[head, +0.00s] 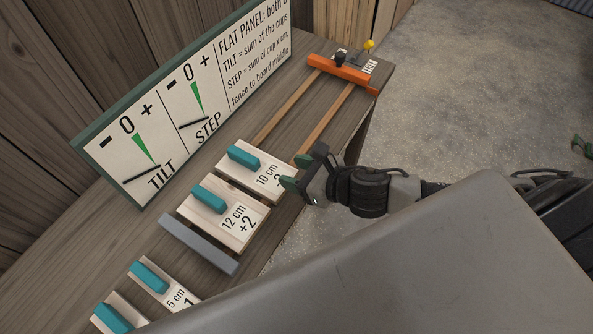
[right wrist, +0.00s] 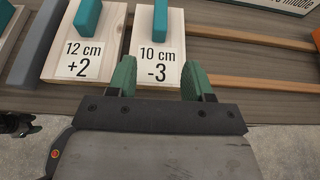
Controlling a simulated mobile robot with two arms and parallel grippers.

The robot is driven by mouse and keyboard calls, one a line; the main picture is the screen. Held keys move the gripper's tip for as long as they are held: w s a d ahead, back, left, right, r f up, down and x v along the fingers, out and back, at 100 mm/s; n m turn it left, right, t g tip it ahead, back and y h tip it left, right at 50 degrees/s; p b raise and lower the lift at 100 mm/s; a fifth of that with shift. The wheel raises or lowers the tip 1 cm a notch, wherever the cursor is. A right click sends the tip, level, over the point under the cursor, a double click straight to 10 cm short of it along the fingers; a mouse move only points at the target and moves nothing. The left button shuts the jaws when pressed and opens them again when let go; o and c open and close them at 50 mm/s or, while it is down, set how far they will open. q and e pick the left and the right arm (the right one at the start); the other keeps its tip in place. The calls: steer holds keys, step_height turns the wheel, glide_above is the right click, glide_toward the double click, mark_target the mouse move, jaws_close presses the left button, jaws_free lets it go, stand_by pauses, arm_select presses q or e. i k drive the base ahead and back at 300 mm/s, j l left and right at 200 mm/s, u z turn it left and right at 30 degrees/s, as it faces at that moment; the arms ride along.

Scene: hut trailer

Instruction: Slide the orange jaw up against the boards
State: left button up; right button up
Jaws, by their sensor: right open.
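The orange jaw (head: 340,74) lies across the far end of two wooden rails (head: 285,107), and only a sliver shows at the right edge of the right wrist view (right wrist: 317,38). A bare stretch of rails separates it from the boards. The 10 cm, -3 board (head: 236,172) is nearest the jaw, beside the 12 cm, +2 board (head: 237,235). Both have teal handles. A grey bar (head: 198,245) lies along the 12 cm board's other side. My right gripper (head: 297,172) is open at the 10 cm board's label end; contact is unclear.
A sign (head: 160,130) with TILT and STEP dials stands along the bench's back. A yellow-topped pin (head: 369,45) and dark knob (head: 340,58) are near the jaw. Two more boards, one marked 5 cm (head: 175,292), lie at lower left. Open floor lies to the right.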

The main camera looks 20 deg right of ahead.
mark_target(335, 68)
steer(key=i+l, duration=0.15)
steer(key=l, duration=0.2)
steer(key=i+l, duration=0.15)
steer(key=l, duration=0.25)
steer(key=i+l+u, duration=0.1)
steer(key=l, duration=0.25)
steer(key=i, duration=0.1)
